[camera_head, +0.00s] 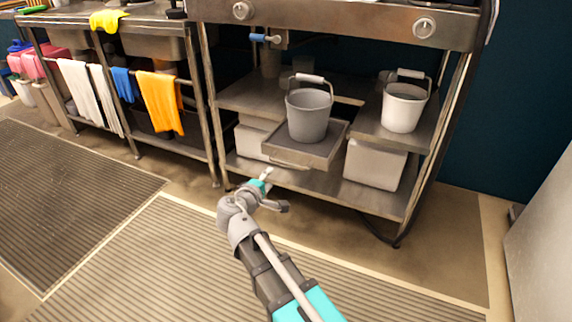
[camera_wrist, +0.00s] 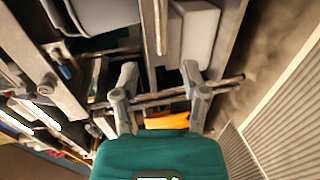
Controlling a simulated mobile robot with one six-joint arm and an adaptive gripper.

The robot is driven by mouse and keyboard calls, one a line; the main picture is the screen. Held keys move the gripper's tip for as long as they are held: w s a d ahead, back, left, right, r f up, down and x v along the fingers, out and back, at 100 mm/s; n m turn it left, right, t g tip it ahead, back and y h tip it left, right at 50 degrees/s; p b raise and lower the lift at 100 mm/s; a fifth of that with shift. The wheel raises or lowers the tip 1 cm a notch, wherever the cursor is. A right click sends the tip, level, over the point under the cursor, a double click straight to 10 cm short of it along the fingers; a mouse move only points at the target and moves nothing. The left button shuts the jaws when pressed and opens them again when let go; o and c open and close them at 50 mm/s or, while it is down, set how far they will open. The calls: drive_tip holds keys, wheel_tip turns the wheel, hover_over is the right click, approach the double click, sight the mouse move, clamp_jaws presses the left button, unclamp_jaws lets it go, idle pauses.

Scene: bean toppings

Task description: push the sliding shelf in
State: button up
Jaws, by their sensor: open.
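The sliding shelf (camera_head: 322,151) is a grey metal tray that sticks out from the middle of the steel rack, with a handle on its front. A grey bucket (camera_head: 309,118) with a raised handle stands upright on it. My gripper (camera_head: 276,190) is low in front of the rack, a little below and in front of the shelf's front edge, and looks apart from it. In the wrist view my gripper (camera_wrist: 160,78) has its two fingers spread with nothing held between them. The grey bucket (camera_wrist: 100,16) shows at the top left there.
A white bucket (camera_head: 404,106) stands on the fixed shelf to the right. A white bin (camera_head: 375,164) sits on the lower shelf (camera_head: 330,187). An orange towel (camera_head: 160,103) hangs from the sink table at left. The striped floor mat (camera_head: 150,260) is clear.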

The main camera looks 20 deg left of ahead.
sight(285, 163)
drive_tip(key=b+x, duration=0.2)
drive_tip(key=x, duration=1)
drive_tip(key=shift+w, duration=0.15)
drive_tip(key=shift+c, duration=0.2)
clamp_jaws()
